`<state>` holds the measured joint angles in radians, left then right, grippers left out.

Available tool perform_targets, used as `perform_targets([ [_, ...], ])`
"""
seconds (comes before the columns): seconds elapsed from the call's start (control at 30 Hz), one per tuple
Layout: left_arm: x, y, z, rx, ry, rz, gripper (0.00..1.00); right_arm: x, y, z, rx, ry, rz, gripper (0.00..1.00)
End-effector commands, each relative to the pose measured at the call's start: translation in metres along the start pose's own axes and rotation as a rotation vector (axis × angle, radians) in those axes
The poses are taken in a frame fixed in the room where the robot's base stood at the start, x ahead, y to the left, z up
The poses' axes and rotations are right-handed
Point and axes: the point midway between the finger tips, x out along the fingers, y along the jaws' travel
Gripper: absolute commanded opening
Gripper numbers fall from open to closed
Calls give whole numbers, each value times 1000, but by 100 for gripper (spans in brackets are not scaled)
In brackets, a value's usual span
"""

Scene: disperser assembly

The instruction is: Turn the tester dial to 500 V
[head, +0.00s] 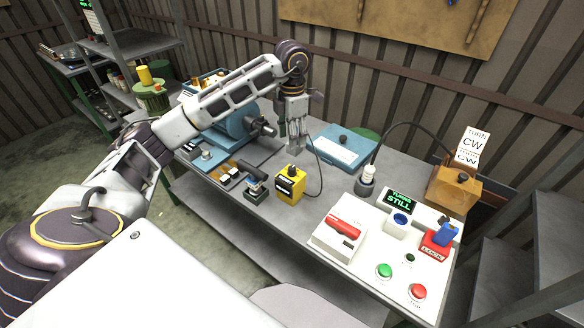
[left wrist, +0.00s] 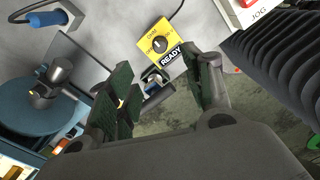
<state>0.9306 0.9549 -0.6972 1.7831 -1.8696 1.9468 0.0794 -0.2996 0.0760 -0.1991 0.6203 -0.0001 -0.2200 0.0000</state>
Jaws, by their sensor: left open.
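The yellow tester (head: 290,186) stands on the grey bench in the head view, its black dial on the top face. In the left wrist view the tester (left wrist: 178,30) shows a round black dial (left wrist: 160,45), an "OHM" mark and a "READY" label. The other dial marks are too small to read surely, so I cannot tell its setting. My left gripper (head: 297,146) points down, above and just behind the tester, apart from it. In the left wrist view its fingers (left wrist: 163,72) are spread with nothing between them. My right gripper is in neither view.
A blue motor (head: 236,122) stands left of the gripper, and a pale blue case (head: 343,147) lies behind right. A dark cable runs from the tester. A white control panel (head: 345,258) with buttons and a red lever is at front right. A small blue-topped device (head: 256,190) sits left of the tester.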

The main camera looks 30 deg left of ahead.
Motion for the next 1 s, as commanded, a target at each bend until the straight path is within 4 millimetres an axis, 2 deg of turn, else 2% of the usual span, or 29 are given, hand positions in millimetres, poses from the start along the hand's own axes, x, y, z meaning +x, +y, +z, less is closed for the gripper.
perform_targets([
  [0.13, 7, 0, 0, 0, 2, 0, 51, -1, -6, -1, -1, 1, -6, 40],
  [0.37, 28, 0, -1, 1, 4, -1, 51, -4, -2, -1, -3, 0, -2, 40],
  [1.0, 104, 0, -1, 0, 3, -1, 51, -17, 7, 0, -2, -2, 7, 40],
])
